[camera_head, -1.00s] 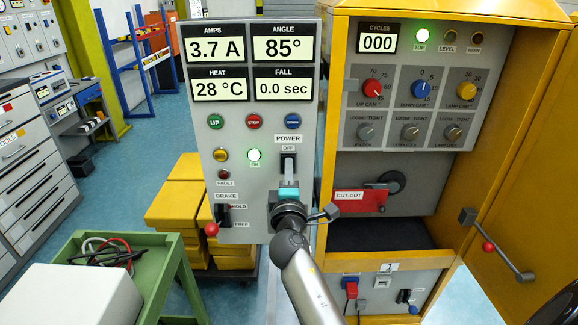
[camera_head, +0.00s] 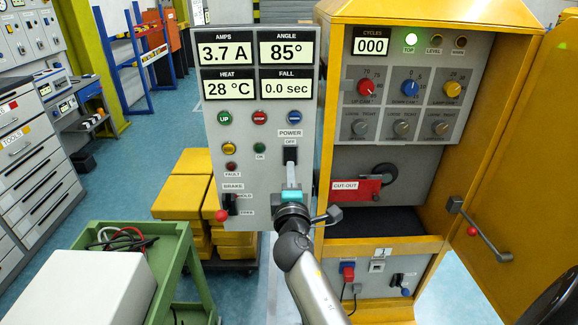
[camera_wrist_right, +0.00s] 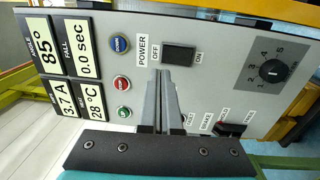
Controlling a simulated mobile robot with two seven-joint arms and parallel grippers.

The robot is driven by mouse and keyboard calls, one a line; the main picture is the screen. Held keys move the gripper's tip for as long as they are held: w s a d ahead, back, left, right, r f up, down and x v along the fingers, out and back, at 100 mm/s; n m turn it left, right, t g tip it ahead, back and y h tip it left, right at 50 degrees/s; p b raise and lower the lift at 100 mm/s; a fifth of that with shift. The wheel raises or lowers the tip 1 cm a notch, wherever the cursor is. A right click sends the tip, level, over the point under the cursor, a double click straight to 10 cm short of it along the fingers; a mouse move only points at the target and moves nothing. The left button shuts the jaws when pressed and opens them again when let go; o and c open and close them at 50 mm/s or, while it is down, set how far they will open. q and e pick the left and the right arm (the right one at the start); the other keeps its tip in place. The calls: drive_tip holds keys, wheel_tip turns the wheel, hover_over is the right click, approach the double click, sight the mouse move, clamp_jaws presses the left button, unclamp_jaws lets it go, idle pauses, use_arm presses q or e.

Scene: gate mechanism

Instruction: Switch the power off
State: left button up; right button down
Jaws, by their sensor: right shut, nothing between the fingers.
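The power switch (camera_head: 290,155) is a black rocker on the grey control panel (camera_head: 218,135), under the POWER and OFF labels. It also shows in the right wrist view (camera_wrist_right: 180,53) between the OFF and ON labels. Which end is pressed in, I cannot tell. My right gripper (camera_head: 291,172) is shut and empty, its fingers pointing at the panel just below the switch. In the right wrist view its fingertips (camera_wrist_right: 161,75) are close to the switch; contact is unclear. The OK lamp (camera_head: 259,148) is dark. The left gripper is not in view.
The brake lever (camera_head: 229,204) sits at the panel's lower left. A yellow cabinet (camera_head: 326,130) with knobs and a red cut-out plate (camera_head: 356,191) stands at the right, its door open. A green cart (camera_head: 170,255) and yellow blocks (camera_head: 185,200) stand at the left.

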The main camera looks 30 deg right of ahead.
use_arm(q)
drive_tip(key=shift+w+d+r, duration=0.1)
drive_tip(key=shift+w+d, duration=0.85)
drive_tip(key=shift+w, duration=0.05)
use_arm(e)
drive_tip(key=v, duration=0.6)
drive_tip(key=shift+s+r, duration=0.3)
drive_tip(key=shift+r, duration=0.25)
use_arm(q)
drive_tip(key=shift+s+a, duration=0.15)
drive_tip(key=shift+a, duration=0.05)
